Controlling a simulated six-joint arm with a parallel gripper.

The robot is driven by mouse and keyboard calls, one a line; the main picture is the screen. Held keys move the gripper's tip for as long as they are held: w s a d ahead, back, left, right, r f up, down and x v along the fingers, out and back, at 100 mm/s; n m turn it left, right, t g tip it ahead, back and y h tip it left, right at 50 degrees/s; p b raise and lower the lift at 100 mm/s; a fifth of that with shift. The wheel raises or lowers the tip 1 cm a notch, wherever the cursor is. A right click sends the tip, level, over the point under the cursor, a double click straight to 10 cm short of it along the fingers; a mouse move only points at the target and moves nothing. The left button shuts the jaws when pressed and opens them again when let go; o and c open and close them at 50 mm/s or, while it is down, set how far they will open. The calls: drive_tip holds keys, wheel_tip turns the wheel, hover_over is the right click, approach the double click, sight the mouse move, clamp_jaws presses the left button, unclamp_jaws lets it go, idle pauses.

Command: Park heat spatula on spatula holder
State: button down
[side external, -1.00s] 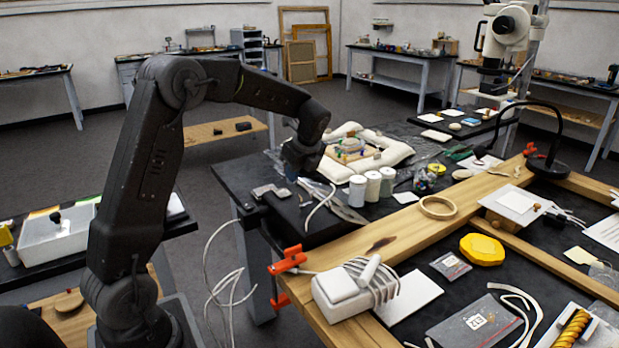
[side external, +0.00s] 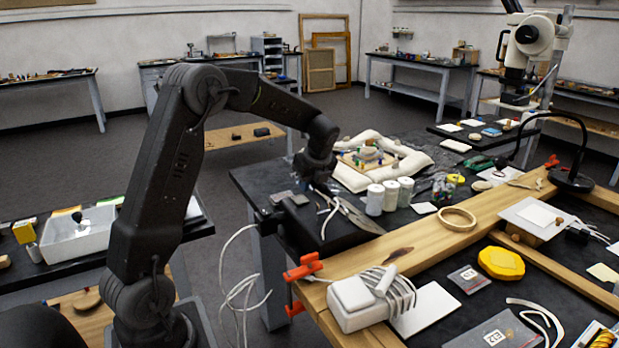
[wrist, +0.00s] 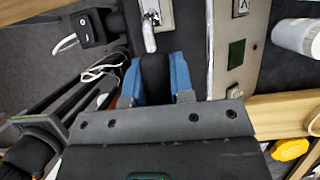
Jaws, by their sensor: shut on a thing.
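My gripper (wrist: 160,80) has blue-padded fingers closed around a dark piece that looks like the heat spatula's handle (wrist: 155,72). In the side external view my gripper (side external: 316,178) points down over the near left corner of the black bench. It hides most of what it holds there, and the spatula's tip cannot be made out.
A grey control panel with a green screen (wrist: 236,54) stands right of the fingers. A black switch block (wrist: 92,28) and white cable (wrist: 96,72) lie left. White jars (side external: 390,195) and a padded ring (side external: 372,160) stand nearby. An orange clamp (side external: 302,268) grips the wooden frame.

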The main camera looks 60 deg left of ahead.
drive_tip(key=shift+f, duration=2.35)
drive_tip(key=shift+f, duration=0.1)
drive_tip(key=c, duration=1.3)
unclamp_jaws()
drive_tip(key=o, duration=0.5)
drive_tip(key=shift+o, duration=0.2)
drive_tip(key=shift+r, duration=3.55)
